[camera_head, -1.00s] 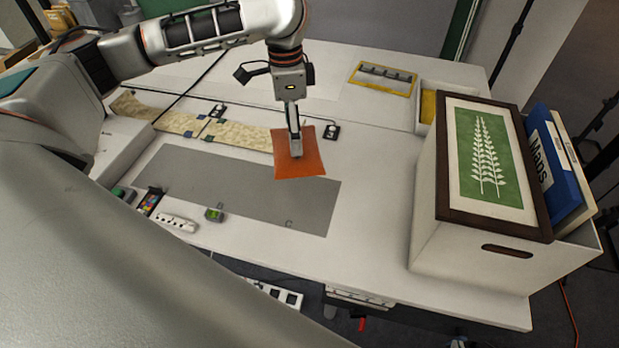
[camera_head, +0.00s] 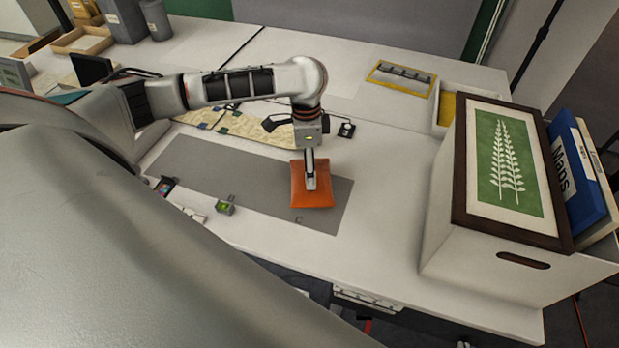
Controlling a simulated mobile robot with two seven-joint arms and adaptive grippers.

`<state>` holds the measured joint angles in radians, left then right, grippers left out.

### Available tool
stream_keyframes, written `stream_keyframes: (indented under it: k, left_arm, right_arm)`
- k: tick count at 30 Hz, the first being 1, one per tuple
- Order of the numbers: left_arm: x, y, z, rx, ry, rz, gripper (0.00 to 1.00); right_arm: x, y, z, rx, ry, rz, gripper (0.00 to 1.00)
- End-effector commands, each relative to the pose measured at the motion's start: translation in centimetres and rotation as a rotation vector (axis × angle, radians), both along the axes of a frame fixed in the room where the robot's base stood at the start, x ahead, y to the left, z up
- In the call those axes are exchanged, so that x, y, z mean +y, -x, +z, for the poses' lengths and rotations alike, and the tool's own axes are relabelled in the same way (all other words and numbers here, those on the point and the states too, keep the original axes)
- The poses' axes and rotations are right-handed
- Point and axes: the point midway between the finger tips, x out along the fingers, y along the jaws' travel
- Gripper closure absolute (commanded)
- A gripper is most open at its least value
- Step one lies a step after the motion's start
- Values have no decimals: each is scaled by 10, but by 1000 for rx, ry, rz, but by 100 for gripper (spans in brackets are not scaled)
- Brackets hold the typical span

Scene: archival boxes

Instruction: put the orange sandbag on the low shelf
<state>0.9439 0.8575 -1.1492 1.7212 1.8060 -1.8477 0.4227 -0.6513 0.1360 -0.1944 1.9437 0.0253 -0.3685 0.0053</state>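The orange sandbag (camera_head: 300,192) is a flat, square pad over the right part of the grey mat (camera_head: 250,183) on the white table. My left gripper (camera_head: 311,182) points down at the middle of the sandbag with its fingers close together, and appears shut on it. I cannot tell whether the bag touches the mat or hangs just above it. My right gripper is not in view. I cannot clearly make out a low shelf; the space under the table is mostly hidden.
A white box (camera_head: 480,262) with a framed leaf print (camera_head: 508,170) and a blue Maps binder (camera_head: 577,180) stands at the right. A yellow-rimmed tray (camera_head: 402,90) lies at the back. A small green device (camera_head: 225,206) sits near the front edge. Table between mat and box is clear.

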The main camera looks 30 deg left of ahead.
Motion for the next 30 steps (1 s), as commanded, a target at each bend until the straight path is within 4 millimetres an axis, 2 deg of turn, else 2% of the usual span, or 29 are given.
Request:
stream_keyframes:
  k: [5, 15, 24, 25, 26, 30]
  left_arm:
    - [0, -1, -6, -4, 2, 1, 85]
    - [0, -1, -44, -3, 2, 1, 85]
    - [0, -1, -45, -4, 2, 0, 85]
    - [0, 0, -47, -1, 1, 0, 22]
    - [0, 0, -47, -1, 1, 0, 14]
    - [0, 0, -46, 0, 0, 0, 13]
  right_arm:
    - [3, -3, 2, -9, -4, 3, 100]
    - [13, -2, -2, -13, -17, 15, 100]
    - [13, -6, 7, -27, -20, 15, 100]
    - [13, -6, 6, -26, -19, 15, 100]
    - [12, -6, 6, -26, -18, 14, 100]
    - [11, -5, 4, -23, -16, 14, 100]
